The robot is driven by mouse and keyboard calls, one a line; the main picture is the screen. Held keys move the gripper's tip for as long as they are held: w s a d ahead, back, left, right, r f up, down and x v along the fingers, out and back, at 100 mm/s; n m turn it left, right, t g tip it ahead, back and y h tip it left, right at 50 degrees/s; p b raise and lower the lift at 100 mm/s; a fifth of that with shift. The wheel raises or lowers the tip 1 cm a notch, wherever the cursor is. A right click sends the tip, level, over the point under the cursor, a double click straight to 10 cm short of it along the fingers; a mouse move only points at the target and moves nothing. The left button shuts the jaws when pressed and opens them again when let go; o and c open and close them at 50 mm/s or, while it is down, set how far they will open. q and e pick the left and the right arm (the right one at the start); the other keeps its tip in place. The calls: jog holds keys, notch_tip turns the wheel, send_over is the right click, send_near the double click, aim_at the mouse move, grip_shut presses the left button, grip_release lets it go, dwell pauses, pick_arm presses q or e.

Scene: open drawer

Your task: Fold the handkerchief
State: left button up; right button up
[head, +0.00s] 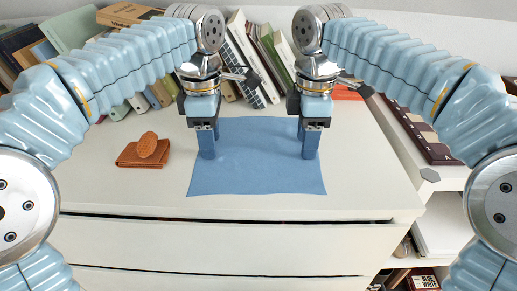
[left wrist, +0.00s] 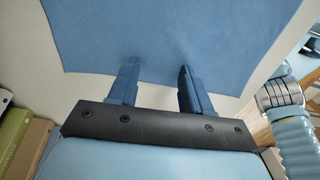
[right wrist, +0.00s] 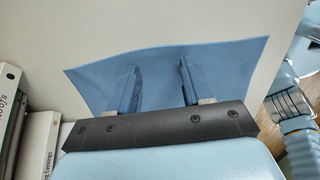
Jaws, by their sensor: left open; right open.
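The blue handkerchief (head: 258,172) lies spread out as a single, roughly square sheet on the white cabinet top. Its surface has slight ripples. It also shows in the left wrist view (left wrist: 225,35) and the right wrist view (right wrist: 100,82). My left gripper (head: 207,157) points down over the handkerchief's left side, with its fingers apart in the left wrist view (left wrist: 155,70). My right gripper (head: 311,157) points down over its right side, fingers also apart in the right wrist view (right wrist: 159,65). I cannot tell whether the fingertips touch the cloth. Both grippers hide small parts of it.
A brown wallet (head: 136,157) with an oval brown item (head: 147,144) on it lies to the left. Books (head: 240,60) line the back. The white cabinet top (head: 375,190) is bare around the cloth, and its front edge is close to the handkerchief's near side.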

pick_arm(q)
jog(key=shift+f, duration=0.1)
grip_shut()
pick_arm(e)
jog(key=shift+f, duration=0.1)
grip_shut()
